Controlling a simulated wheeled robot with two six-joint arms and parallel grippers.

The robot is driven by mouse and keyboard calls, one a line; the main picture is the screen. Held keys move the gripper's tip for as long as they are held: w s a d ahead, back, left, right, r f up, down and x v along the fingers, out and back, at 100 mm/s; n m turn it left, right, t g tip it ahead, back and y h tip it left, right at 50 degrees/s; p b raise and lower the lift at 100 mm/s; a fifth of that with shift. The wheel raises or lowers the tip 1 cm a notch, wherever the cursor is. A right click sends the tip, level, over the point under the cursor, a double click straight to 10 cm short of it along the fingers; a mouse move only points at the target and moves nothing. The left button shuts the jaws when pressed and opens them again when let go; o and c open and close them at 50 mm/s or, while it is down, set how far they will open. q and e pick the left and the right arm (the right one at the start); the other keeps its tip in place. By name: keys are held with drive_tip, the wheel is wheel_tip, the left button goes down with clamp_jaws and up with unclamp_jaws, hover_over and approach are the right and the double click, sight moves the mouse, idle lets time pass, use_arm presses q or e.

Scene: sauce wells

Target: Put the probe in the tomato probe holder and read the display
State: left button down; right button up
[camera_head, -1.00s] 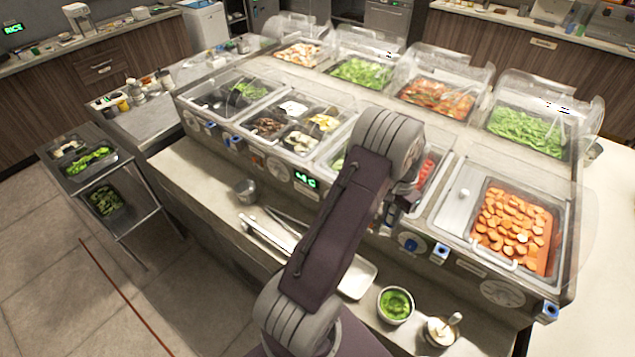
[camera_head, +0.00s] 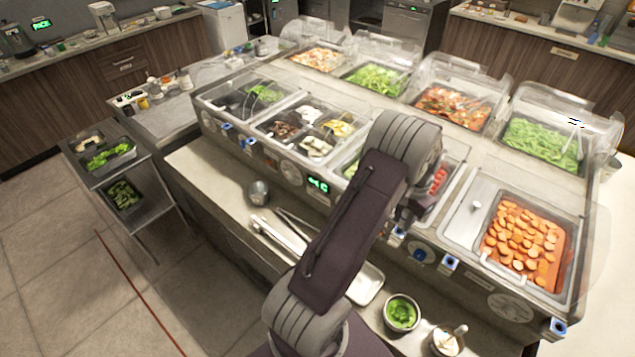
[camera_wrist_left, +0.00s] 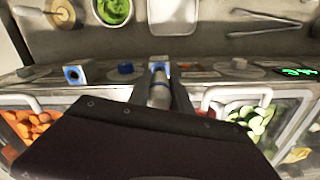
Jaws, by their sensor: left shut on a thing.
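My left gripper (camera_wrist_left: 160,92) is shut on the probe, a grey cylinder with a blue ring (camera_wrist_left: 158,92). The red tomato pan (camera_head: 438,180) is partly hidden by my arm. A green-lit display (camera_head: 317,184) is on the front panel; its digits are unclear. My right gripper is not in view.
Another holder (camera_head: 450,263) and a blue knob (camera_head: 419,256) sit along the panel, beside the carrot pan (camera_head: 524,242). A green bowl (camera_head: 402,313), a white tray (camera_head: 368,284), tongs (camera_head: 278,236) and a metal cup (camera_head: 259,192) stand on the lower ledge.

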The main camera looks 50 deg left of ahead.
sight(407, 211)
use_arm(q)
drive_tip(key=shift+r+p, duration=2)
drive_tip(key=shift+r, duration=0.65)
drive_tip(key=shift+f, duration=0.15)
drive_tip(key=s+d+f+b, duration=0.9)
drive_tip(key=f+b, duration=0.3)
drive_tip(key=b, duration=0.2)
drive_tip(key=shift+s+d+f+b, duration=0.25)
drive_tip(key=shift+s+d+b, duration=0.15)
drive_tip(key=shift+d, duration=0.1)
